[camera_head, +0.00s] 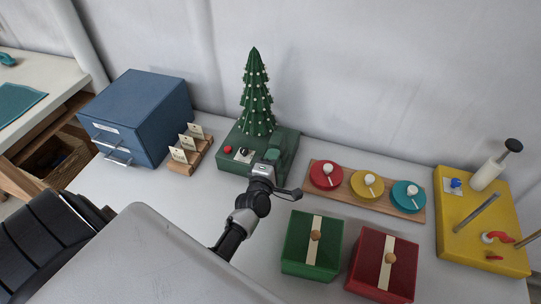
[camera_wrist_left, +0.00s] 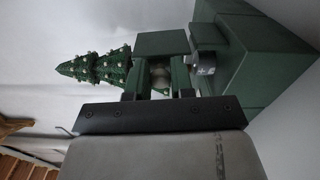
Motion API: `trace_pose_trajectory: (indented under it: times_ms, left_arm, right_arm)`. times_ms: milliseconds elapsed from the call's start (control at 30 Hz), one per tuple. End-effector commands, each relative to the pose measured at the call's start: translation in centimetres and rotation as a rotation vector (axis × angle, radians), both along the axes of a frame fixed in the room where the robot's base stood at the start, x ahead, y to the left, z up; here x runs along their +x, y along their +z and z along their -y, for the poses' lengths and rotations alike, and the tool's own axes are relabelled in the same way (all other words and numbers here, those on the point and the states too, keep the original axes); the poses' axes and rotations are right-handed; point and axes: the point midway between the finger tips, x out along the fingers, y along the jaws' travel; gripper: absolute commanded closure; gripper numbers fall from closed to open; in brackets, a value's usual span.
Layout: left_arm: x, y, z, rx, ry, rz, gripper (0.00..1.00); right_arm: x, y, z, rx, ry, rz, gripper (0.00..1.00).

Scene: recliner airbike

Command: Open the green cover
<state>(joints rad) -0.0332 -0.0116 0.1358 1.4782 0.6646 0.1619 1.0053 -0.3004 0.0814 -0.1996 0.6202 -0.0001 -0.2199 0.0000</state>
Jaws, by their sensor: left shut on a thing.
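A dark green base (camera_head: 229,162) with a small decorated green tree (camera_head: 256,95) stands near the back wall. A small green cover (camera_head: 272,154) sits at its front right part, beside a red button and a black knob. My left gripper (camera_head: 262,171) is at this cover and shut on it, though the arm partly hides the contact. In the left wrist view the fingers (camera_wrist_left: 160,80) are close around a pale, rounded part, in front of a green block (camera_wrist_left: 161,43). The cover's hinge and underside are hidden. My right gripper is out of view.
A blue drawer box (camera_head: 150,105) and a wooden card rack (camera_head: 188,152) stand left. A board with coloured discs (camera_head: 366,189) lies right of my gripper. A yellow panel (camera_head: 480,240) is far right.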

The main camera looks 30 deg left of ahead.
Motion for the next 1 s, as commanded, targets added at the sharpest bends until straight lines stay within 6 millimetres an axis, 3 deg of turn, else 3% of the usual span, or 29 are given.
trace_pose_trajectory:
  times_ms: [400, 1000]
  left_arm:
    - [0.3, 0.3, 1.5, 0.383, -0.001, -0.095, 1.00]
    - [0.7, -0.4, 3.1, 0.927, -0.002, -0.226, 1.00]
  right_arm:
    - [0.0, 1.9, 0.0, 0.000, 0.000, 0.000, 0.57]
    - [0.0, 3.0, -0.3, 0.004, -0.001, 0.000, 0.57]
